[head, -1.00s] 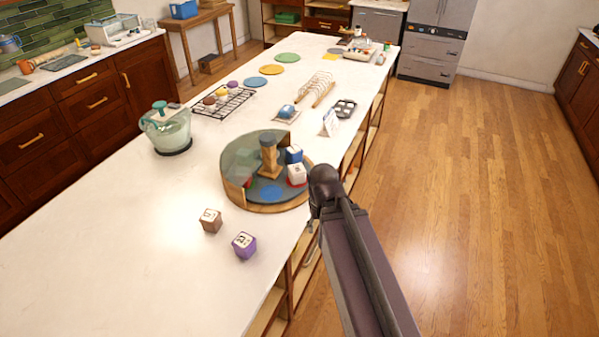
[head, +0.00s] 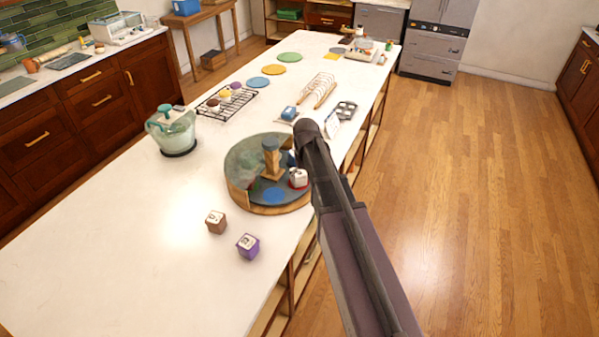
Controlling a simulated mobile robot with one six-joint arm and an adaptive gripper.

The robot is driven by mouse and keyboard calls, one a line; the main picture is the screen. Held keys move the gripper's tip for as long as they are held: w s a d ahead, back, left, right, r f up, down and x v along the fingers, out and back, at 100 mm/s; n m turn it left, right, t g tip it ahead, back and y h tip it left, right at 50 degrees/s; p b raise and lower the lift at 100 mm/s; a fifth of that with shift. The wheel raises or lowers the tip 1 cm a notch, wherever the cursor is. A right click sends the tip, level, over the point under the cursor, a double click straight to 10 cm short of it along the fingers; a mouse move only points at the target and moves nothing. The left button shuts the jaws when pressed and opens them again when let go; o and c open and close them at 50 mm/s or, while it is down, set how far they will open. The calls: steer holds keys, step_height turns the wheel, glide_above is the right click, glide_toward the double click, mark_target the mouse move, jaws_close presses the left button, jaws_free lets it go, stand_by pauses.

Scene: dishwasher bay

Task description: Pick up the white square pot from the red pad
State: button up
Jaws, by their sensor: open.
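The white square pot (head: 298,177) sits on the red pad (head: 299,187) at the right side of a round wooden turntable (head: 268,209) on the counter. My arm (head: 335,190) reaches up from the lower right and passes just right of the pot. Its dark joint end is above and behind the pot in the picture. My gripper is not visible; the arm appears to hide it. A blue pot behind the white one is mostly hidden by my arm.
The turntable has a wooden centre post (head: 271,160) and a curved, see-through wall on its left. The front left counter is clear.

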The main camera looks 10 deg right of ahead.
steer(key=p, duration=0.3)
glide_toward(299, 175)
steer(key=w+r, duration=0.2)
steer(key=shift+s+d+f+n, duration=0.1)
steer(key=shift+s+f+n, duration=0.1)
steer(key=shift+n, duration=0.2)
step_height(299, 175, down, 9)
steer(key=b, duration=0.9)
steer(key=shift+r, duration=0.2)
steer(key=shift+f, duration=0.1)
steer(key=shift+w+f+b, duration=0.2)
steer(key=shift+f+b, duration=2.3)
steer(key=shift+b, duration=0.1)
steer(key=shift+c, duration=0.2)
steer(key=c, duration=1)
